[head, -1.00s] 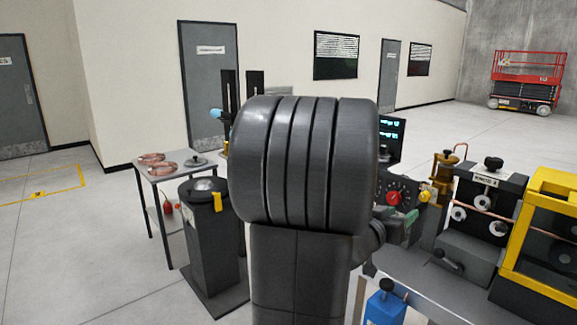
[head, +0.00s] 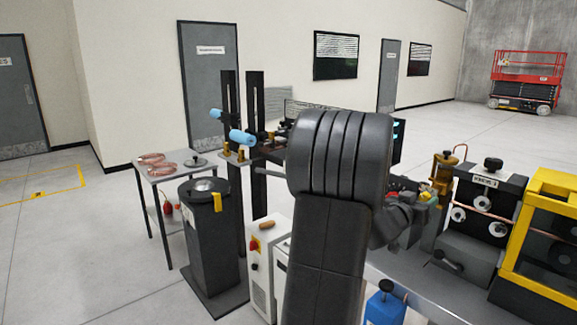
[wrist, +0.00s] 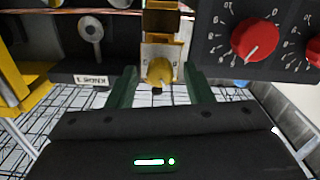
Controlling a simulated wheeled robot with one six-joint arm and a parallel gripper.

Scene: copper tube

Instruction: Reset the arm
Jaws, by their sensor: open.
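My gripper shows in the wrist view (wrist: 160,90) as two dark green fingers standing apart, with nothing seen between them. A yellow knob on a brass block (wrist: 160,70) sits beyond the gap between the fingertips. I cannot tell how far it is from them.
A control panel with red knobs (wrist: 255,40) is close on the right in the wrist view.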

